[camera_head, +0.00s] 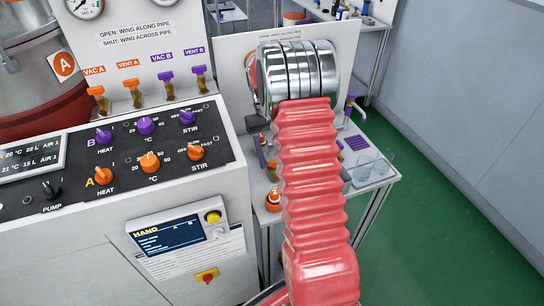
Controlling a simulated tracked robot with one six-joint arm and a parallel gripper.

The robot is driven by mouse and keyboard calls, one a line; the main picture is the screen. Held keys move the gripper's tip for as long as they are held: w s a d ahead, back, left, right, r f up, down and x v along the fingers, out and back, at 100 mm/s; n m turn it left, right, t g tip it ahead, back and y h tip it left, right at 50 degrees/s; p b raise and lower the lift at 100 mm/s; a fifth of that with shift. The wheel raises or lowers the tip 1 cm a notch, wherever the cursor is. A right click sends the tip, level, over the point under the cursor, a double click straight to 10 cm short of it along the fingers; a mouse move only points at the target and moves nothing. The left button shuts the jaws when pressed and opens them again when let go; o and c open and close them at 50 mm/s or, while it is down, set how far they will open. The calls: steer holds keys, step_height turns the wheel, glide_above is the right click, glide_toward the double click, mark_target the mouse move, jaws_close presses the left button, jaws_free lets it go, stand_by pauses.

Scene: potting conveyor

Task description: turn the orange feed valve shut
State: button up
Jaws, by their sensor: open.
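I cannot make out the orange feed valve for certain. Small orange parts (271,168) show just left of my red ribbed arm, on the side table, partly covered by the arm. My arm rises through the middle of the picture to a silver ringed wrist in front of a pale upright panel (231,75). A purple-handled valve (350,100) stands right of the wrist.
The control console (190,245) with orange and purple knobs fills the left. Behind it are orange VAC A (98,94) and VENT A (134,87) valves and purple VAC B (168,78) and VENT B (200,72) valves. Glassware (372,170) stands on the side table. Green floor is clear at right.

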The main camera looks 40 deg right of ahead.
steer(key=v, duration=1.3)
steer(key=shift+w+r, duration=0.25)
steer(key=shift+s, duration=0.15)
stand_by(0.3)
